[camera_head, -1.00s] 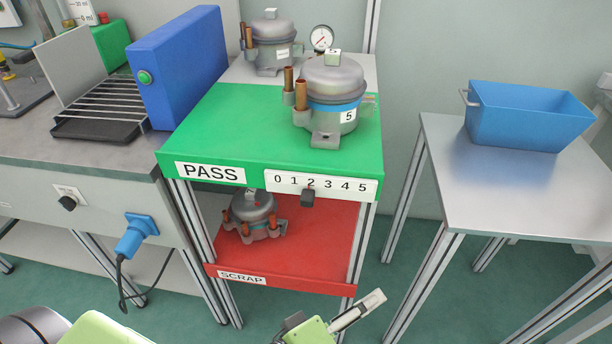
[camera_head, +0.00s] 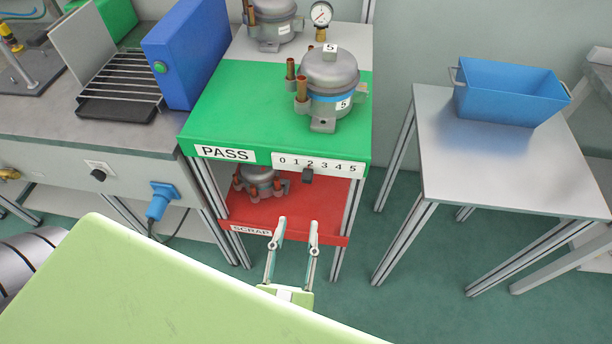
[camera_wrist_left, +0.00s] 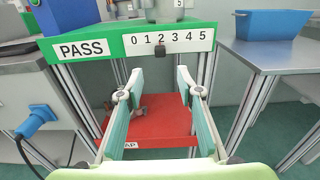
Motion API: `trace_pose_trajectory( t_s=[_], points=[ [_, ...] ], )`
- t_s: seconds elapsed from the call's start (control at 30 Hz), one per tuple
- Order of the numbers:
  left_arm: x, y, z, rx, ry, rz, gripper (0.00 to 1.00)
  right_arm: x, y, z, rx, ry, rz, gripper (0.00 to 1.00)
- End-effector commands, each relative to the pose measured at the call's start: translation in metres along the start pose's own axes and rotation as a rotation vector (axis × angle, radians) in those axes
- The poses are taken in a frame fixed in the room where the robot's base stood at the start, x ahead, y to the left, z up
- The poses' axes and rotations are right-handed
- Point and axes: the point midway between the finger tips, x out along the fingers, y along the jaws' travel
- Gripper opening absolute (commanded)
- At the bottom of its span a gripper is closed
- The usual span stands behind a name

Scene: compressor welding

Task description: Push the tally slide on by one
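The tally strip (camera_head: 330,166) is a white plate numbered 0 to 5 on the front edge of the green PASS shelf (camera_head: 215,118). It also shows in the wrist view (camera_wrist_left: 169,42). The tally slide's black knob (camera_head: 307,177) hangs below the strip under the 2. My left gripper (camera_head: 298,226) is open and empty, in front of and below the strip, apart from the knob. In the wrist view its two fingers (camera_wrist_left: 159,84) point toward the shelf. My right gripper is not in view.
A compressor marked 5 (camera_head: 329,80) stands on the green shelf. Another compressor (camera_head: 262,181) is on the red SCRAP shelf (camera_head: 322,205) below. A blue bin (camera_head: 510,96) stands on the table at right. The floor between shelf and table is free.

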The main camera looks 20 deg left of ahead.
Motion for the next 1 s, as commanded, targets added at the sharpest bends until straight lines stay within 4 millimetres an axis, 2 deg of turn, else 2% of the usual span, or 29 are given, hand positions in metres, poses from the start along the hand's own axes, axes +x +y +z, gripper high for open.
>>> trace_pose_trajectory(
  t_s=[0.3,0.5,0.7,1.0],
  points=[
    [0.069,0.000,0.006,0.001,-0.006,0.001,0.33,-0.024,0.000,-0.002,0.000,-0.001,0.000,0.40],
    [0.103,-0.001,0.004,0.001,-0.004,0.000,0.33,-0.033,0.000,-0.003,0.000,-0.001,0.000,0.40],
    [0.118,-0.001,0.002,0.001,-0.001,-0.001,0.33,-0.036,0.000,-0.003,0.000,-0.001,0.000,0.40],
    [0.120,0.000,0.001,0.002,-0.001,-0.001,0.33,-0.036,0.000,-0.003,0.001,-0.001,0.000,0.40]
  ],
)
